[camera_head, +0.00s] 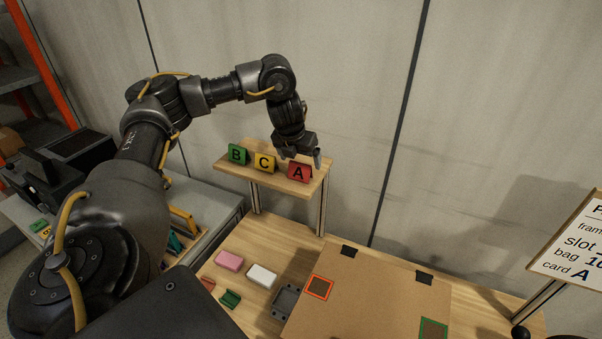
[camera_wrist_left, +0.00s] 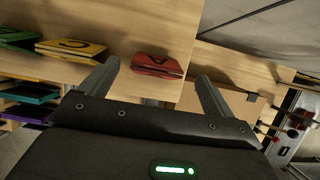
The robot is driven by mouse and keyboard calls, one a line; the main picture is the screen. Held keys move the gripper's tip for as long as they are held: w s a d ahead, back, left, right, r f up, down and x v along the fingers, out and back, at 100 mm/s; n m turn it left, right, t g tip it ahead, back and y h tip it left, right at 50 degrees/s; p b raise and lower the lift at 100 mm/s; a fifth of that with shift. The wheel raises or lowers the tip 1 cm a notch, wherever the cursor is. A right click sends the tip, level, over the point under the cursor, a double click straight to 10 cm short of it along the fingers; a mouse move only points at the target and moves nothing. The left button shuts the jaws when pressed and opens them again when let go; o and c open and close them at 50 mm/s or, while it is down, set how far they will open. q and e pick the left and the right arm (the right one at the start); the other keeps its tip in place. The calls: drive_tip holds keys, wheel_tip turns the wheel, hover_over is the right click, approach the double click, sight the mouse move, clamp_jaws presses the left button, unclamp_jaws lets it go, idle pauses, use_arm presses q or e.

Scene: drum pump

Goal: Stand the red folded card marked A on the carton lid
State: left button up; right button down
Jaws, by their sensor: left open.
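The red folded card marked A (camera_head: 299,172) stands at the right end of a small raised wooden shelf (camera_head: 232,171). It also shows in the left wrist view (camera_wrist_left: 158,66), ahead of my fingers and between their lines. My left gripper (camera_head: 301,157) is open and empty, just above and behind the red card in the head view. Its two fingers show in the left wrist view (camera_wrist_left: 157,88), apart from each other. The brown carton lid (camera_head: 375,295) lies flat on the table, with a red-framed square and a green-framed square on it. My right gripper is not seen.
A yellow card C (camera_head: 264,162) and a green card B (camera_head: 237,155) stand left of the red card. Pink (camera_head: 229,261) and white (camera_head: 262,276) blocks and a grey tray (camera_head: 287,302) lie left of the lid. A sign (camera_head: 572,245) stands at right. The lid's middle is clear.

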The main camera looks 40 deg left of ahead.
sight(300, 163)
use_arm(q)
drive_tip(key=shift+x, duration=2.6)
drive_tip(key=shift+s+a, duration=0.1)
drive_tip(key=shift+s, duration=0.05)
drive_tip(key=c, duration=1.1)
drive_tip(key=shift+r, duration=0.15)
